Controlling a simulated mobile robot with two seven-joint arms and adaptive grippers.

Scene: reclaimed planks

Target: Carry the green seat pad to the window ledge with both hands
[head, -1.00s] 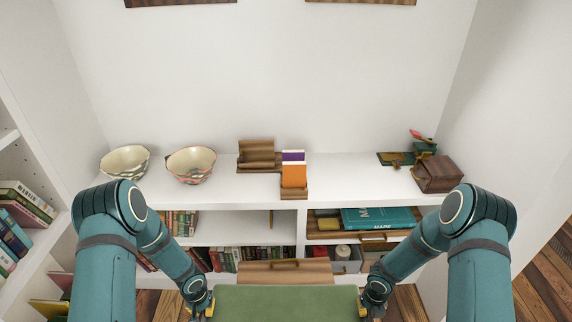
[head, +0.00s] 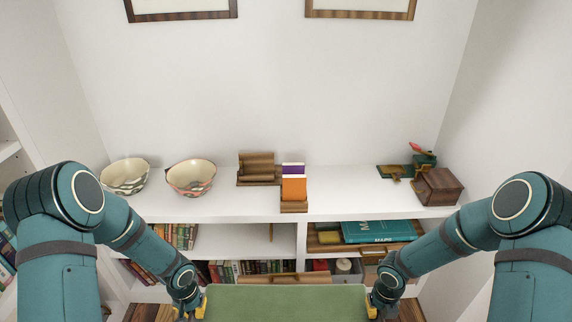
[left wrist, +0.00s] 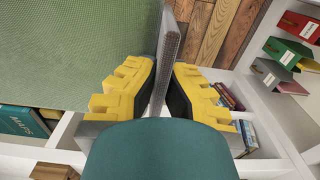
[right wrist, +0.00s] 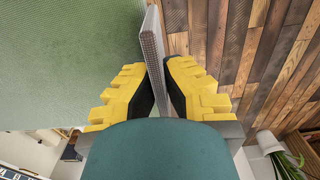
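The green seat pad (head: 287,306) is at the bottom of the head view, its near part cut off by the frame. My left gripper (head: 203,307) is at its left edge and my right gripper (head: 371,306) at its right edge. In the left wrist view the yellow fingers (left wrist: 163,85) stand on both sides of the pad's grey side edge. The right wrist view shows the same, with fingers (right wrist: 158,85) closed about the edge. The pad looks level. No window ledge is recognisable in these views.
A white shelf unit (head: 240,207) stands ahead, with two bowls (head: 190,178), a wooden holder with cards (head: 293,190) and a dark wooden box (head: 438,187) on top. Books (head: 380,230) fill lower compartments. Side walls close in left and right. Wooden floor (right wrist: 240,45) is below.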

